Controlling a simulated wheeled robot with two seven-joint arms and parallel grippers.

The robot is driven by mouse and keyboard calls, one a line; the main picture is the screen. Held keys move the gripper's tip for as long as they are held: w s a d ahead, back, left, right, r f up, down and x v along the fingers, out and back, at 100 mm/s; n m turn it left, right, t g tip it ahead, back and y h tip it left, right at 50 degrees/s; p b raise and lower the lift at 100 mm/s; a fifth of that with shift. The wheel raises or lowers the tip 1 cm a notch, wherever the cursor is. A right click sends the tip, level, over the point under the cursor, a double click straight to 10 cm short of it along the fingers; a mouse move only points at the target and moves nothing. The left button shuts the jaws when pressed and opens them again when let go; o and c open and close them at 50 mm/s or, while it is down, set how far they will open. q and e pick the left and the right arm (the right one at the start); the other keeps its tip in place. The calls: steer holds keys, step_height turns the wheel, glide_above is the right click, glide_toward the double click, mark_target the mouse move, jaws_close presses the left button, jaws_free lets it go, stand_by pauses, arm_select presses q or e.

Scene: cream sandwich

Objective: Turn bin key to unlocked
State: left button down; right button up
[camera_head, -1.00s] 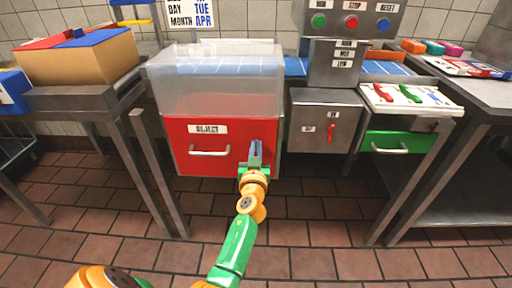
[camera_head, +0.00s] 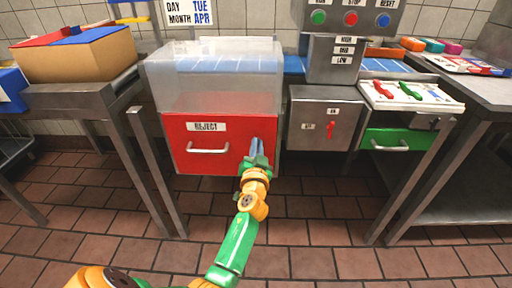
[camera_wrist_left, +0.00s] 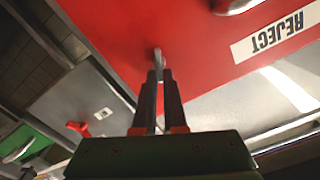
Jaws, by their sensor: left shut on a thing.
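The red reject bin (camera_head: 208,160) stands under a clear box, with a white REJECT label and a pale handle (camera_head: 208,149) on its front. My left gripper (camera_head: 257,145) is at the right part of this front. In the left wrist view my left gripper (camera_wrist_left: 160,78) is shut on a small grey metal key (camera_wrist_left: 157,57) at the red face. The fingers hide most of the key, so I cannot read its lock position. The head view hides the key behind the gripper. My right gripper is not in view.
A grey box (camera_head: 318,112) with a red switch (camera_head: 330,129) stands right of the bin. A green drawer (camera_head: 398,140) is further right under a white tray (camera_head: 440,103). Table legs flank the bin. The tiled floor in front is clear.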

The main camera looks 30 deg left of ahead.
arm_select(q)
steer(key=shift+w+d+f+m, duration=0.1)
steer(key=shift+f+m, duration=0.05)
steer(key=shift+m, duration=1.75)
steer(key=shift+w+d+f+m, duration=0.1)
steer(key=shift+f+m, duration=0.05)
steer(key=shift+m, duration=1.75)
steer(key=shift+d+f+m, duration=0.1)
steer(key=shift+f+m, duration=0.05)
steer(key=shift+m, duration=1.75)
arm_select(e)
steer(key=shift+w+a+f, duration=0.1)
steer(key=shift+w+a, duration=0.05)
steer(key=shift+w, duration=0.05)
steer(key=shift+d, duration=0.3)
arm_select(q)
steer(key=c, duration=1)
jaws_free()
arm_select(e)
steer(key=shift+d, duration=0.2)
